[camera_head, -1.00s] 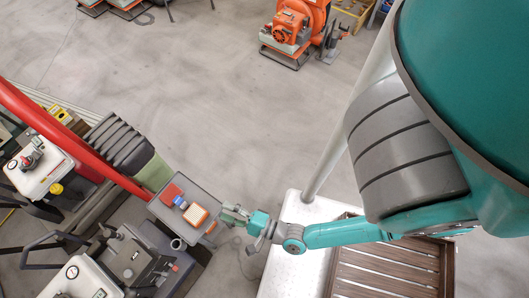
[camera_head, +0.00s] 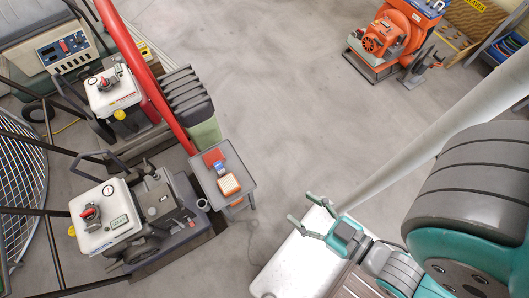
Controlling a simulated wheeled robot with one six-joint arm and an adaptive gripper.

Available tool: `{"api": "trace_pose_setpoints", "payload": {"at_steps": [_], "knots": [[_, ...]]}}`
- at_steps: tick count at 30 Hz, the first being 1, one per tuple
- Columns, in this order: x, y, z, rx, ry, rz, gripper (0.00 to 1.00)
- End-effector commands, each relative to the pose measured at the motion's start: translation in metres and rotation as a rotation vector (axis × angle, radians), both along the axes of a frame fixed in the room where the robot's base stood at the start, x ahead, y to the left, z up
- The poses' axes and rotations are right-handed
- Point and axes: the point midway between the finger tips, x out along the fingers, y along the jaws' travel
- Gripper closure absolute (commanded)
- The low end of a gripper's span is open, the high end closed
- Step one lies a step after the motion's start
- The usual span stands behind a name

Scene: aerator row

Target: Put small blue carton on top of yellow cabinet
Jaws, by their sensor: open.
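A small blue item (camera_head: 220,169), which looks like the small blue carton, lies on a small grey stand (camera_head: 242,172). It sits between a red item (camera_head: 213,156) and an orange-and-white item (camera_head: 229,184), very close to both. My gripper (camera_head: 300,208) is open and empty, to the right of the stand and apart from it, over the white end of a platform. I cannot make out a yellow cabinet in this view.
White-and-grey machines (camera_head: 105,220) and a red bar (camera_head: 140,65) crowd the left. A green bin (camera_head: 207,133) with a dark top stands behind the stand. An orange blower (camera_head: 385,40) is at the upper right. The middle floor is clear.

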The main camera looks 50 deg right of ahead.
Motion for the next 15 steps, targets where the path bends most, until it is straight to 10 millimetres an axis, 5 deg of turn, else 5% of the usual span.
{"api": "trace_pose_setpoints", "payload": {"at_steps": [8,15], "knots": [[0.009,0.002,-0.023,0.174,-0.035,-0.026,0.4],[0.045,0.002,-0.095,0.791,-0.127,-0.12,0.4]]}}
